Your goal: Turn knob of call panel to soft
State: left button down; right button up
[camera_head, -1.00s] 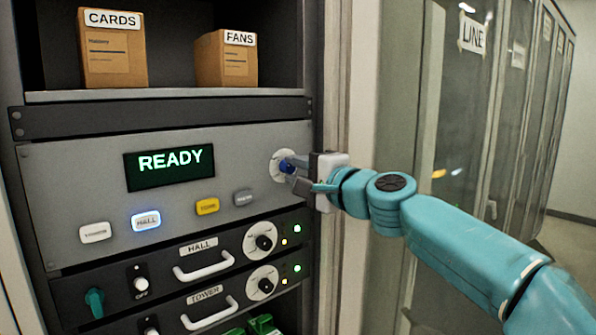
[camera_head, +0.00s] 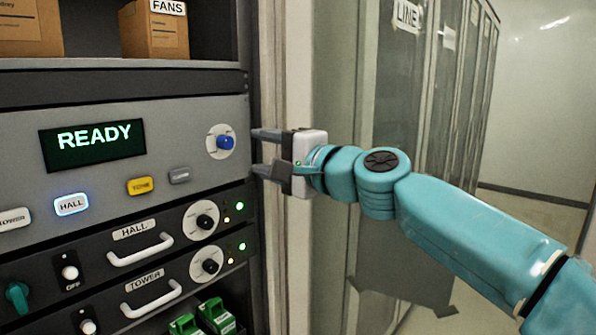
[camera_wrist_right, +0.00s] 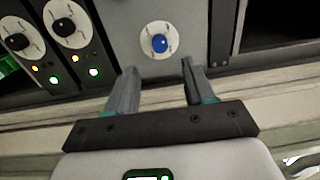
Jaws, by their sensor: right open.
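The call panel (camera_head: 110,185) is a grey plate with a dark screen (camera_head: 92,145) reading READY in green. Its blue knob (camera_head: 225,142) sits on a round white dial at the panel's right end. The knob also shows in the right wrist view (camera_wrist_right: 159,43), ahead of the fingers. The dial's markings are too small to read. My right gripper (camera_head: 262,152) is open and empty, to the right of the knob and apart from it. It also shows in the right wrist view (camera_wrist_right: 160,75), with its fingers spread below the knob. My left gripper is not in view.
Below the panel, the HALL unit (camera_head: 135,232) and TOWER unit (camera_head: 145,281) have handles and black knobs. The HALL button (camera_head: 71,204) is lit blue-white. Boxes, including FANS (camera_head: 154,30), stand on the shelf above. A pale rack post (camera_head: 285,90) is behind the gripper.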

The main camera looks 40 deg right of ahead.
jog(key=s+b, duration=0.1)
jog(key=s, duration=0.7)
jog(key=shift+d+f+b, duration=0.15)
jog(key=shift+d+b, duration=0.2)
jog(key=shift+s, duration=0.1)
